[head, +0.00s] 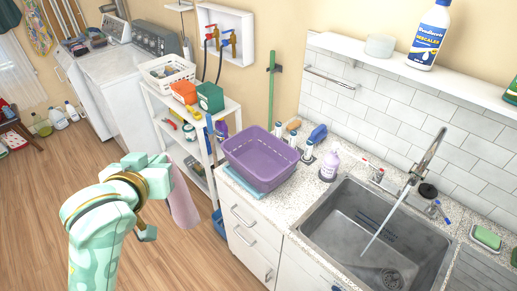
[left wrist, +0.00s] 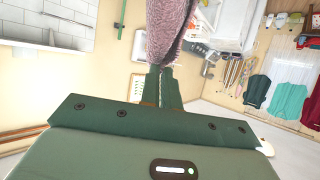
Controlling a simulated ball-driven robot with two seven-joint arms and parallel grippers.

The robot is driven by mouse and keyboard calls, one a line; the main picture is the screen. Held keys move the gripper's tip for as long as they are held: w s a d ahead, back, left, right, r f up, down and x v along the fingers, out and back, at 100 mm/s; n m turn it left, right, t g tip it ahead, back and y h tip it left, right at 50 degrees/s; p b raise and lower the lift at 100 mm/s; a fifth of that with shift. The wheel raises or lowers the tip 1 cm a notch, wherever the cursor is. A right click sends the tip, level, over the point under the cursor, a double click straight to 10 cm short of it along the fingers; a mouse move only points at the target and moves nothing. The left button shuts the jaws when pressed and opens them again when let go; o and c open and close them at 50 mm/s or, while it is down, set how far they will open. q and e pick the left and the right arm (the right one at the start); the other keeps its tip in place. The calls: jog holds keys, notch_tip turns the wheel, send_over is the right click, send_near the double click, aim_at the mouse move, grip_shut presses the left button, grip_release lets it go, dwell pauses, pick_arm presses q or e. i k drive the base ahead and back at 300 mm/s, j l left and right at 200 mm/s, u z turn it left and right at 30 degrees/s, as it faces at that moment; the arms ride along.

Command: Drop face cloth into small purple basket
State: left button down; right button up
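A pink face cloth (head: 184,204) hangs down beside my left gripper (head: 163,178) in the head view. In the left wrist view the cloth (left wrist: 169,30) is textured and bunched at the tips of the left gripper (left wrist: 160,72), which is shut on it. The small purple basket (head: 262,160) sits on the counter's left end, to the right of the gripper and cloth, with a gap between. The basket's inside looks empty from here. My right gripper is not in view.
A folded blue cloth (head: 240,184) lies under the basket's edge. Bottles, including a lilac one (head: 329,167), stand near the basket. The sink (head: 378,238) with running water is at right. A white shelf rack (head: 153,110) with containers stands behind the cloth.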

aim_at(263, 167)
jog(key=i+j+z, duration=0.1)
jog(key=i+z, duration=0.35)
jog(key=i+j+z, duration=0.25)
jog(key=z, duration=0.15)
jog(key=i, duration=0.1)
